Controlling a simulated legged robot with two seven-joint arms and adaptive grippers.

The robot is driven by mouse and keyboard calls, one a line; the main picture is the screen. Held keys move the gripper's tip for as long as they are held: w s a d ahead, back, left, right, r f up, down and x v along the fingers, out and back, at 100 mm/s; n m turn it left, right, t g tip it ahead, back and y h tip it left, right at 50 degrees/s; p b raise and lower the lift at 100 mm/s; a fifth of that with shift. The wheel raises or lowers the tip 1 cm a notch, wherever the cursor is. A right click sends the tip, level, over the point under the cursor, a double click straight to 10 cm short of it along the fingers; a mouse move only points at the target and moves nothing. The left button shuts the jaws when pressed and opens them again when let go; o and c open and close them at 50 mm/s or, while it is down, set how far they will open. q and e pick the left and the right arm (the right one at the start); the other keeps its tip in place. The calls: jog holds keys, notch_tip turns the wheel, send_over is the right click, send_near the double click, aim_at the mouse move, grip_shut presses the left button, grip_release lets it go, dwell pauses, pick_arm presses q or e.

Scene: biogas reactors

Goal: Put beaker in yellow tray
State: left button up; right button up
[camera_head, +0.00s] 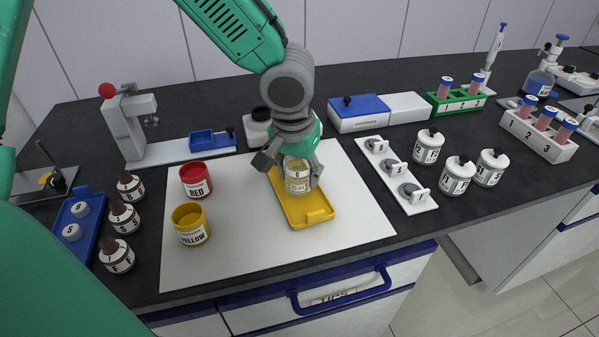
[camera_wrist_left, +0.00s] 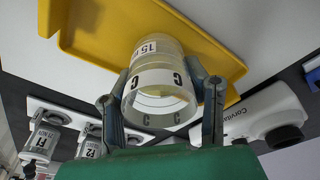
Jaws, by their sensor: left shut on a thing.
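The clear beaker (camera_head: 297,184) with a white label stands upright at the yellow tray (camera_head: 304,215), over its back half. I cannot tell whether its base touches the tray floor. My left gripper (camera_head: 291,172) comes down from above and is shut on the beaker's upper part. In the left wrist view the beaker (camera_wrist_left: 158,75) shows its open rim with C marks, held between the two fingers of my left gripper (camera_wrist_left: 163,105). The yellow tray (camera_wrist_left: 95,30) lies just beyond it. My right gripper is in neither view.
A red cup (camera_head: 195,180) and a yellow cup (camera_head: 190,224) stand on the white mat (camera_head: 240,255), left of the tray. A white holder with round pieces (camera_head: 396,175) lies to the right. The mat's front right is clear.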

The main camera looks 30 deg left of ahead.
pick_arm(q)
jog(key=o, duration=1.2)
jog(key=shift+f, duration=0.15)
jog(key=shift+a, duration=0.4)
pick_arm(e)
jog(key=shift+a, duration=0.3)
pick_arm(q)
notch_tip(320, 180, up, 12)
jog(key=s+p, duration=0.1)
jog(key=p, duration=0.2)
jog(key=shift+s+d, duration=0.2)
jog(key=shift+s, duration=0.15)
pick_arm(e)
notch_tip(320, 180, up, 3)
pick_arm(q)
jog(key=shift+d, duration=0.1)
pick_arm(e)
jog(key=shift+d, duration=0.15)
